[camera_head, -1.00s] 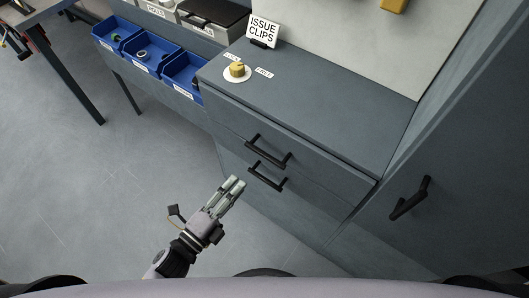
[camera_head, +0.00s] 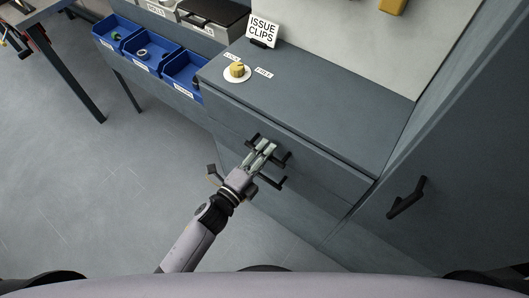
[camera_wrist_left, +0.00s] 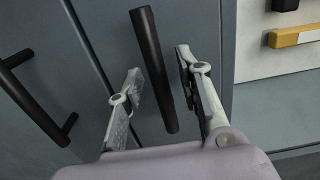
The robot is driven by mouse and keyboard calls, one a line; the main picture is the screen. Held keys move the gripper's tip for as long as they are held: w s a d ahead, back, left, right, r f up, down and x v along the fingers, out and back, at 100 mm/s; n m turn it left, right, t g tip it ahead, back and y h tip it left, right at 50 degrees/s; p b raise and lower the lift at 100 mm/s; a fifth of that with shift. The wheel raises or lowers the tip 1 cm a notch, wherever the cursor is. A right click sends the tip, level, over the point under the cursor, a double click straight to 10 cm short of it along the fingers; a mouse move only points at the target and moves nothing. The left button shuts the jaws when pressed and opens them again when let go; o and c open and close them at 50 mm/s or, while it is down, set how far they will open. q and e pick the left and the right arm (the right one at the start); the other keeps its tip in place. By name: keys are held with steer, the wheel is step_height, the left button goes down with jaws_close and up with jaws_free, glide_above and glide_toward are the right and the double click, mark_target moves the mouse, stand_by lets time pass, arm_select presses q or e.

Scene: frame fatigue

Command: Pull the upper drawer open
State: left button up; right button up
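The upper drawer (camera_head: 318,168) is a grey-blue front under the cabinet top and looks shut. Its black bar handle (camera_head: 283,161) is partly covered by my left gripper (camera_head: 264,150). In the left wrist view the handle (camera_wrist_left: 152,70) runs between the two fingers of my left gripper (camera_wrist_left: 162,88). The fingers are apart, one on each side of the bar, with gaps visible. The lower black handle (camera_head: 271,184) is just below my gripper and also shows at the left of the wrist view (camera_wrist_left: 35,103). My right gripper is not in view.
A yellow knob (camera_head: 237,69) on a white disc and an "ISSUE CLIPS" sign (camera_head: 263,30) are on the cabinet top. Blue bins (camera_head: 183,71) are to the left. A tall cabinet door with a black handle (camera_head: 408,199) stands at the right.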

arm_select(q)
steer(key=shift+c, duration=0.4)
jaws_close()
stand_by(0.4)
